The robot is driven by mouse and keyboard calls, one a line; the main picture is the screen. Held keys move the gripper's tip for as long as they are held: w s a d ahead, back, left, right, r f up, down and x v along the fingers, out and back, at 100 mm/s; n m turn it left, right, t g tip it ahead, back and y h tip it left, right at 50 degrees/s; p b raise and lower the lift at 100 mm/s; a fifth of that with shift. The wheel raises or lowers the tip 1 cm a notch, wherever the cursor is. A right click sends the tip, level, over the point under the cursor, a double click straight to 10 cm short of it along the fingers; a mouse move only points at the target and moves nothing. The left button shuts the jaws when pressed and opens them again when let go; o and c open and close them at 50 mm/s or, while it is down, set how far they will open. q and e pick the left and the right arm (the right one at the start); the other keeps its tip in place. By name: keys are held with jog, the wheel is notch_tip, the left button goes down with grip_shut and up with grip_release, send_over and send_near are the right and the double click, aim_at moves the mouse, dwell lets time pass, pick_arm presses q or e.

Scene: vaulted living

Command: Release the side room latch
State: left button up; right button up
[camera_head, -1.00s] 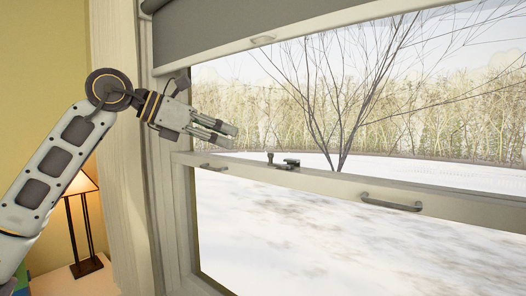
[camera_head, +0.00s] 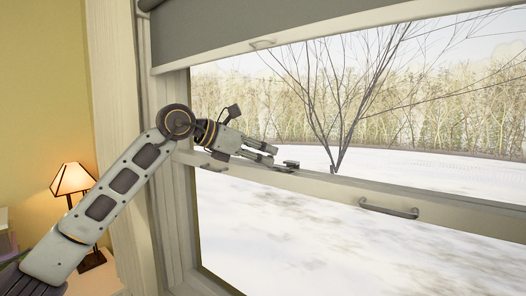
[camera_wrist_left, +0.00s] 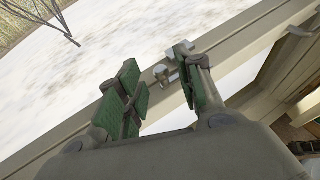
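The window latch (camera_head: 291,163) is a small dark metal fitting on top of the pale middle rail of the window. Its upright lever is hidden behind my gripper in the head view. My left gripper (camera_head: 271,154) reaches in from the left just above the rail, with its fingertips close to the latch. In the left wrist view the green-padded fingers of the left gripper (camera_wrist_left: 160,88) are spread apart, and the metal latch (camera_wrist_left: 164,74) shows between and just beyond them. I cannot tell whether a finger touches it. My right gripper is not in view.
The window rail (camera_head: 340,189) runs across the view, with a dark pull handle (camera_head: 389,208) to the right. A grey blind (camera_head: 250,30) hangs above. A lit lamp (camera_head: 73,181) stands at the lower left.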

pick_arm(q)
jog(key=shift+w+d+f, duration=0.1)
jog(key=shift+d+f, duration=0.05)
jog(key=shift+d, duration=0.05)
grip_shut()
jog(key=shift+b, duration=0.3)
dwell(0.5)
